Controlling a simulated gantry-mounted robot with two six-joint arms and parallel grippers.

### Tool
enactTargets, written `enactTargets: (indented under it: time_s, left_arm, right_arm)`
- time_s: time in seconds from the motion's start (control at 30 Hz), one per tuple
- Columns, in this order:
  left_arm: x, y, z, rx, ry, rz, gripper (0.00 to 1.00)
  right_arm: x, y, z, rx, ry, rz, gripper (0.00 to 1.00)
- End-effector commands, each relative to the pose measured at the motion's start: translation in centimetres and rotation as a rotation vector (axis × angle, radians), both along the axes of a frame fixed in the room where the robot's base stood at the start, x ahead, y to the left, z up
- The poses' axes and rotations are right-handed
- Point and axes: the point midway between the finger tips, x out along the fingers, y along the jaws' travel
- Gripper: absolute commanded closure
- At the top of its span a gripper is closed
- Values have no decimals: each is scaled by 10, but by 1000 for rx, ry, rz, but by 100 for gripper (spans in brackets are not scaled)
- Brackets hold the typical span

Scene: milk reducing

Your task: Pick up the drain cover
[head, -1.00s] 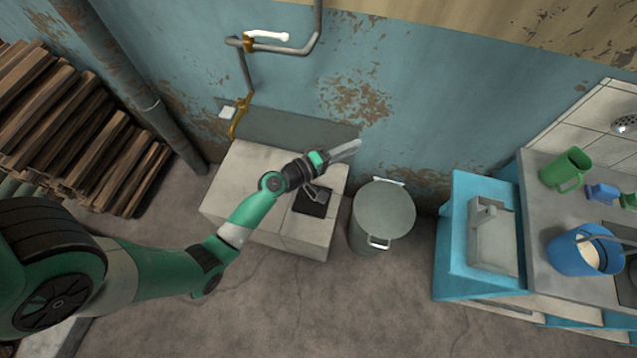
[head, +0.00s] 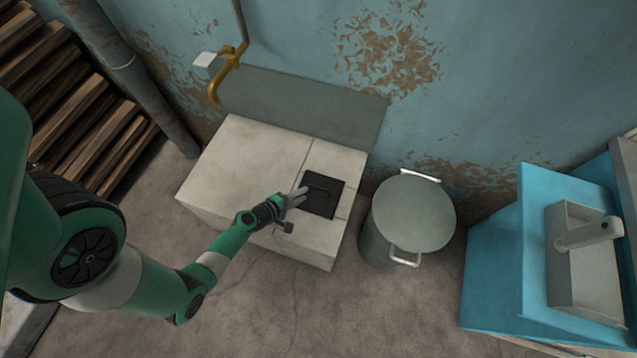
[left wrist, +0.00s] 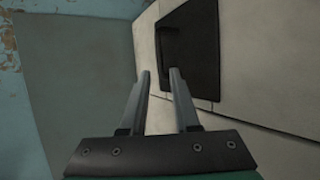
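The drain cover (head: 328,203) is a dark square plate with a small raised handle (head: 318,189). It lies flat in the top of the pale tiled block (head: 238,165). My left gripper (head: 302,195) is at the left edge of the cover in the head view, its fingers pointing towards the handle. In the left wrist view its two fingers (left wrist: 159,75) are apart with nothing between them. The cover (left wrist: 203,45) lies ahead of them there, up and to the right, and its handle (left wrist: 171,42) shows near its left edge. My right gripper is not in view.
A grey lidded bin (head: 412,215) stands close to the right of the block. A yellow pipe (head: 227,68) and a grey panel (head: 305,108) are behind it at the wall. A blue unit with a sink (head: 580,265) stands further right. Stacked wood (head: 80,105) is at the left.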

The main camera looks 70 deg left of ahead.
Motion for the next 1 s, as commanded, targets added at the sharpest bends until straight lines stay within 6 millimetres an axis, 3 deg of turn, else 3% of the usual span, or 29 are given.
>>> enactTargets:
  time_s: [0.1,0.37,0.63,0.9,1.0]
  left_arm:
    - [18,7,-14,1,-1,-3,70]
    - [28,11,-19,1,-1,-1,70]
    - [61,26,-43,1,-2,-1,70]
    - [65,27,-43,1,-1,0,70]
    - [65,27,-43,1,-1,0,86]
  right_arm:
    - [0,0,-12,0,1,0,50]
    - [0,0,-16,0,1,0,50]
    - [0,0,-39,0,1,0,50]
    - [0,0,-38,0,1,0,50]
    - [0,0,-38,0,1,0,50]
